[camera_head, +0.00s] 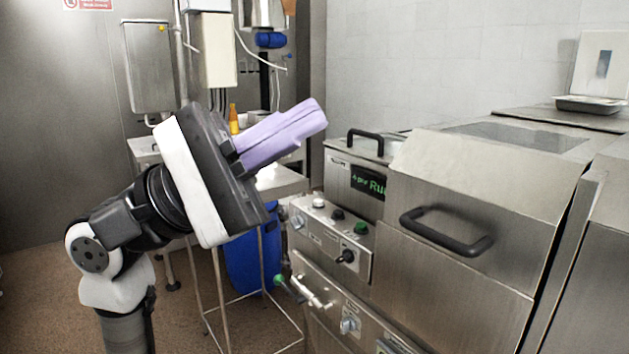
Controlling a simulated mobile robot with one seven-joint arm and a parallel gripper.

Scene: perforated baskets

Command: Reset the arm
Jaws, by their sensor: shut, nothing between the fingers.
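My gripper (316,111) is in the left half of the view, at the end of my raised, bent arm. Its purple fingers are together and point up and to the right. Nothing is between them. The gripper is in the air, to the left of the steel machine and apart from it as far as this view shows. The part of the stand behind my gripper is hidden.
A steel machine (455,290) with a black handle (447,232), knobs and a green display (369,183) fills the right side. A metal tray (590,105) lies on top at the far right. A blue bin (250,265) stands behind my arm. Floor at lower left is clear.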

